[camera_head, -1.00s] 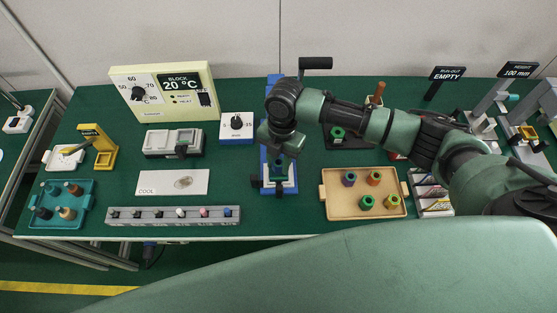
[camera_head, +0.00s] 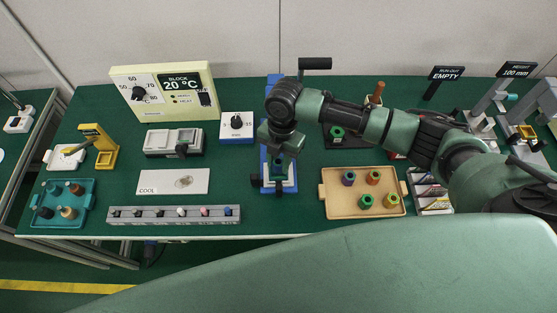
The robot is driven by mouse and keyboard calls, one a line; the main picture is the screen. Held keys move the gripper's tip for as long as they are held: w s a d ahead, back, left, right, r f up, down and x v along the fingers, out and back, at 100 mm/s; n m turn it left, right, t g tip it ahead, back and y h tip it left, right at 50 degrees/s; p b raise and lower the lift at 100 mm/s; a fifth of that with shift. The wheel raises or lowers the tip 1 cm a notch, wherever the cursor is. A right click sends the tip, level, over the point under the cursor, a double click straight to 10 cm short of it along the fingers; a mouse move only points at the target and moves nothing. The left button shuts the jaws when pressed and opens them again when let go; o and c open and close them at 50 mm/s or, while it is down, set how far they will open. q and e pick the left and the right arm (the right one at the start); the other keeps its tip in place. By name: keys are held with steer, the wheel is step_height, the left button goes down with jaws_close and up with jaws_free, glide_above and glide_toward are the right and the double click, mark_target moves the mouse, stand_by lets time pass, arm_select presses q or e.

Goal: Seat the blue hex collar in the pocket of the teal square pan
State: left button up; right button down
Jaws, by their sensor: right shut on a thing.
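My right gripper (camera_head: 278,165) points down over the blue upright stand (camera_head: 292,185) in the middle of the bench. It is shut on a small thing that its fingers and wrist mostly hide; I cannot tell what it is. A teal tray (camera_head: 48,222) with several small pieces lies at the far left. I cannot make out a pan with a pocket for certain. My left gripper is not in view.
The tan tray also holds orange (camera_head: 373,177), green (camera_head: 366,201) and yellow (camera_head: 391,202) collars. A grey rack (camera_head: 150,220) lies along the front edge, with a white COOL plate (camera_head: 158,188) behind it. My right arm crosses above the bench's right side.

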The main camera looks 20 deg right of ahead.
steer(key=shift+p, duration=0.6)
stand_by(0.7)
steer(key=shift+f+b, duration=0.55)
steer(key=shift+f, duration=0.25)
steer(key=shift+r, duration=0.15)
steer(key=shift+r+p, duration=0.45)
steer(key=shift+p, duration=0.25)
steer(key=shift+p, duration=0.7)
stand_by(1.5)
steer(key=shift+f+b, duration=0.4)
steer(key=shift+f, duration=0.2)
steer(key=shift+r, duration=0.15)
